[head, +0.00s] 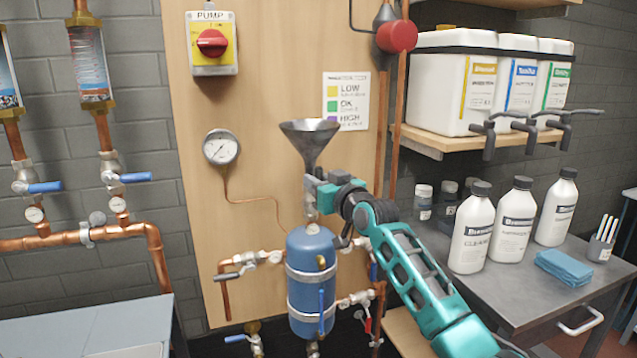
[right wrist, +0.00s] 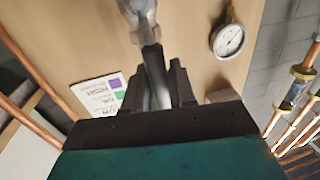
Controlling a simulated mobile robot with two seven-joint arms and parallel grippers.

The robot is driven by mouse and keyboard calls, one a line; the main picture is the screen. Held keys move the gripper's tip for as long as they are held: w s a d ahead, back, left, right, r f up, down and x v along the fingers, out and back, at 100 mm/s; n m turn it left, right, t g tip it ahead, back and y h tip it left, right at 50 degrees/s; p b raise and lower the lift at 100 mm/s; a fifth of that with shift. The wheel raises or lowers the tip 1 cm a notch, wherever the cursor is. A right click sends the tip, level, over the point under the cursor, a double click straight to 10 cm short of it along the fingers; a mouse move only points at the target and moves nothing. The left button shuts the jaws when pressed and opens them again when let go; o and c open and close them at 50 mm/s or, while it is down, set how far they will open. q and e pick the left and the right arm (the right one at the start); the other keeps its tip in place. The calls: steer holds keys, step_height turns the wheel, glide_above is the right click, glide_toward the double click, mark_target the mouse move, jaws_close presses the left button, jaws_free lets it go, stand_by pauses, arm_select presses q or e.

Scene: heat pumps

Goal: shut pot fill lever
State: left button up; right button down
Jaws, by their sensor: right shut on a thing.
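The blue pot (head: 312,270) stands upright against the wooden panel, with a metal funnel (head: 310,138) above it. My right gripper (head: 313,190) is at the fill valve between funnel and pot and covers most of it in the head view. In the right wrist view, my right gripper (right wrist: 157,88) is shut on the grey fill lever (right wrist: 152,60), which runs between the two fingers. The metal valve body (right wrist: 138,18) shows at the top of that view. The lever's exact angle is hard to tell. My left gripper is in neither view.
A pressure gauge (head: 220,147) and a pump switch (head: 212,43) are on the panel to the left. Copper pipes with blue-handled valves run at far left. Right of my arm, white bottles (head: 513,222) stand on a grey table (head: 520,290), below shelved canisters (head: 455,92).

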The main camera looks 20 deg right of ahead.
steer(key=shift+d, duration=0.1)
stand_by(0.4)
arm_select(q)
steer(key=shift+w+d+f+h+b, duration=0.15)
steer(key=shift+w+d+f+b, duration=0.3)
steer(key=shift+b, duration=0.9)
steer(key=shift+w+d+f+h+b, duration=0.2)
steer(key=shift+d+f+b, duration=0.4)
steer(key=shift+b, duration=0.7)
arm_select(e)
steer(key=d+f+m+t+h, duration=0.2)
steer(key=d+f+m, duration=0.5)
steer(key=m, duration=1.3)
steer(key=shift+f+t+h, duration=0.15)
steer(key=shift+t+h, duration=0.15)
steer(key=shift+h, duration=0.3)
steer(key=shift+w+f+m, duration=0.1)
steer(key=shift+m, duration=0.2)
steer(key=c, duration=1.1)
jaws_free()
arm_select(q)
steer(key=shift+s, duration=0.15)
